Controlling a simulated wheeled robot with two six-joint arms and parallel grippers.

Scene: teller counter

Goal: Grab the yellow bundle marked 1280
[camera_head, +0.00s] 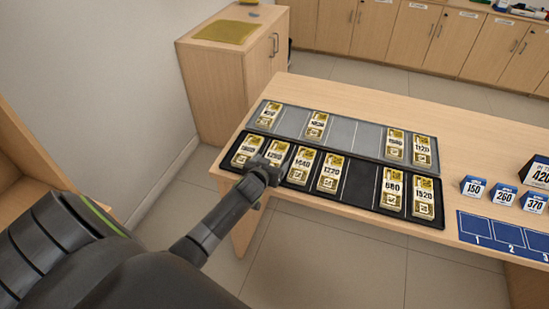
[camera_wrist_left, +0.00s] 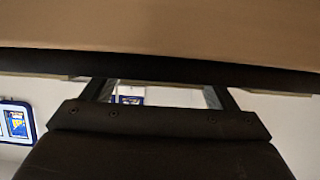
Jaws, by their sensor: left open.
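The yellow bundle that appears to be marked 1280 (camera_head: 277,151) lies second from the left in the black front tray (camera_head: 357,188). Its label is small and its lower part is hidden by my left gripper (camera_head: 266,168). The gripper is over the tray's front left part, just in front of this bundle. Whether it touches the bundle cannot be told. In the left wrist view, the two fingers (camera_wrist_left: 158,94) stand apart with no bundle visible between them. My right gripper is not in view.
Other yellow bundles flank it, including 1640 (camera_head: 300,165) and 1220 (camera_head: 329,172). A grey tray (camera_head: 355,134) with several bundles lies behind. Blue number signs (camera_head: 473,186) and a blue mat (camera_head: 503,238) are at right. A wooden cabinet (camera_head: 222,85) stands beyond the counter.

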